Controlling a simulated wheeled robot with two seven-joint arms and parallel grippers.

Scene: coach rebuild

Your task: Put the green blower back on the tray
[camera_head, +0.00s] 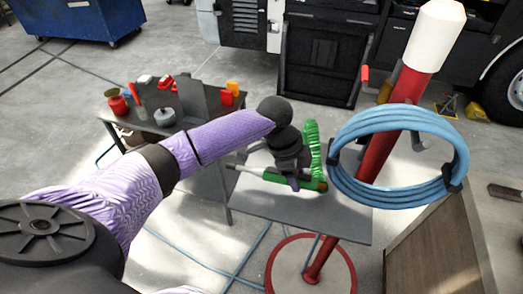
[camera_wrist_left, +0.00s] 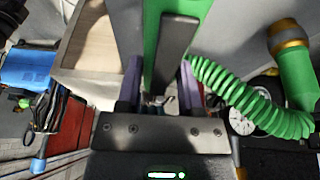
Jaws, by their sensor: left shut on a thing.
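The green blower (camera_head: 273,177) has a thin nozzle pointing left and a coiled green hose (camera_head: 313,150). My left gripper (camera_head: 293,180) is shut on the blower and holds it over the grey tray (camera_head: 310,213) on the stand. I cannot tell whether the blower touches the tray. In the left wrist view, the blower's green body (camera_wrist_left: 180,12) shows beyond the fingers of my left gripper (camera_wrist_left: 160,85), and the coiled hose (camera_wrist_left: 240,95) runs to the right. My arm and wrist hide part of the blower. My right gripper is not in view.
A red and white post (camera_head: 390,150) carrying a blue hose coil (camera_head: 345,190) rises at the tray's right. A grey workbench (camera_head: 205,172) with red containers and tools stands behind left. A wooden cabinet (camera_head: 435,245) is at the lower right.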

